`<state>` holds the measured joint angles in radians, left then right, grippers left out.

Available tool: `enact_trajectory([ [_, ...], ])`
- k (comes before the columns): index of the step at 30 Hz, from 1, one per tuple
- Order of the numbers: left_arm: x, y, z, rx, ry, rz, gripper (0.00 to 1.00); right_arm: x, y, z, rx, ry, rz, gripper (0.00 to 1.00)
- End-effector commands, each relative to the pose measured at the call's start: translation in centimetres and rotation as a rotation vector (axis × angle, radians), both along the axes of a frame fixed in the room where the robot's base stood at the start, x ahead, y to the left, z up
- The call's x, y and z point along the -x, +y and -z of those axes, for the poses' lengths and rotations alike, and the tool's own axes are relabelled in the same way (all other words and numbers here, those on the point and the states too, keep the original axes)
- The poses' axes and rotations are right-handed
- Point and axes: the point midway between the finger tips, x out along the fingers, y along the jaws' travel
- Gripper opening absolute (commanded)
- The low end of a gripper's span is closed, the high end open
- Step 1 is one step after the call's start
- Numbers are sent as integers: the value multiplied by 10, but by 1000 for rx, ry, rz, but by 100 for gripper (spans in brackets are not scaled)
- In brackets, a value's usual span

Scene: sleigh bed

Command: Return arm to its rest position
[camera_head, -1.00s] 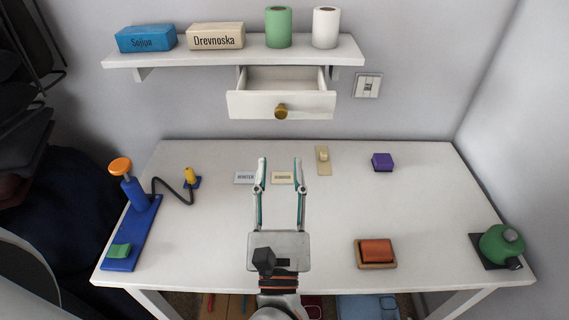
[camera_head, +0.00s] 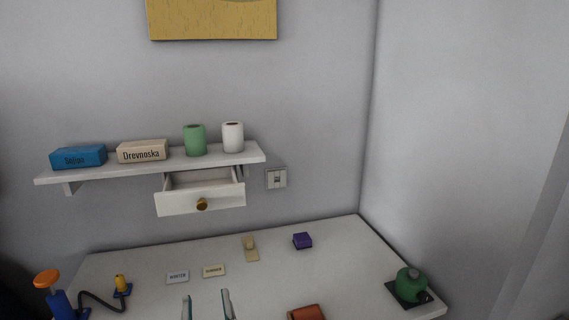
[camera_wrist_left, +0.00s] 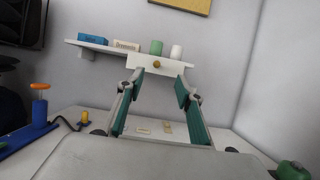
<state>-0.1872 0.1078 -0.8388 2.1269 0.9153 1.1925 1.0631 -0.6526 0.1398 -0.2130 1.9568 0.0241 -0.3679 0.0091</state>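My left gripper (camera_head: 207,305) shows at the bottom edge of the head view, with only its fingertips in the picture. In the left wrist view its two fingers (camera_wrist_left: 158,92) stand wide apart with nothing between them. The gripper is open and empty, in front of the white table (camera_head: 330,268) and the open drawer (camera_head: 178,201) under the shelf. The rest of the arm is out of the head view. My right gripper is not in view.
A shelf (camera_head: 110,172) holds blue and beige boxes and green and white rolls. On the table are a purple block (camera_head: 302,241), an orange block (camera_head: 306,313), a green round object (camera_head: 410,283), two labels and a blue stand with an orange knob (camera_head: 47,279).

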Motion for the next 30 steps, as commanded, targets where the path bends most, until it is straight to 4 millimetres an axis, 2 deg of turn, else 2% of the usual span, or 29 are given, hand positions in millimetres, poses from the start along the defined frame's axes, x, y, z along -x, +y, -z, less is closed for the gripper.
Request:
enact_trajectory([
  [4,1,-9,0,-374,-3,-62,36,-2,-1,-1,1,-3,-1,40],
  [7,2,-20,9,-670,2,-106,36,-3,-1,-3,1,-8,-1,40],
  [11,1,-37,43,-1138,24,-161,36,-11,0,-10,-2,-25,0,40],
  [14,2,-48,93,-1570,47,-182,36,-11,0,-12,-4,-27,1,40],
  [17,8,-45,161,-2022,66,-169,36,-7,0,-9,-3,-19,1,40],
  [18,11,-40,188,-2183,69,-151,36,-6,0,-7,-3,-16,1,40],
  [21,25,-20,252,-2545,63,-84,36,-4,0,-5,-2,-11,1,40],
  [24,43,9,306,-2844,42,13,36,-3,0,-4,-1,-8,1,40],
  [28,65,44,354,-3116,3,141,36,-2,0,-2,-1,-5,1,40],
  [29,69,50,362,3115,7,-164,36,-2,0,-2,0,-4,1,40],
  [30,74,57,370,3064,17,-189,36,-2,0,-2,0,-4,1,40],
])
